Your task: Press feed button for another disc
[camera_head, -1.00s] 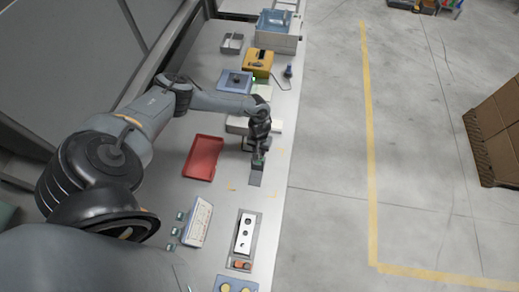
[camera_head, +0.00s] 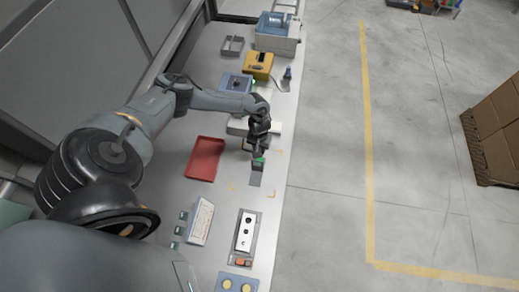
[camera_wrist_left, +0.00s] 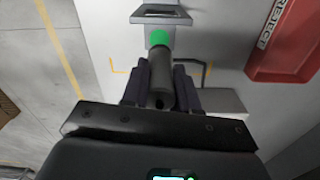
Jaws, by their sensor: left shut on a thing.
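My left gripper (camera_head: 258,155) is over the bench near its right edge. In the left wrist view my left gripper (camera_wrist_left: 160,82) is shut on a dark grey cylinder (camera_wrist_left: 161,72) with a green end (camera_wrist_left: 158,37). The green end points toward a dark grey plate (camera_wrist_left: 160,15) on the bench; whether they touch I cannot tell. The plate also shows in the head view (camera_head: 255,180). A blue box with a dark round knob or button (camera_head: 236,83) stands farther back, with a green light beside it. I cannot tell which control is the feed button. My right gripper is not in view.
A red tray (camera_head: 205,159) lies left of my gripper; its wall reads REJECT in the wrist view. A yellow box (camera_head: 258,65) and a blue-topped machine (camera_head: 277,30) stand farther back.

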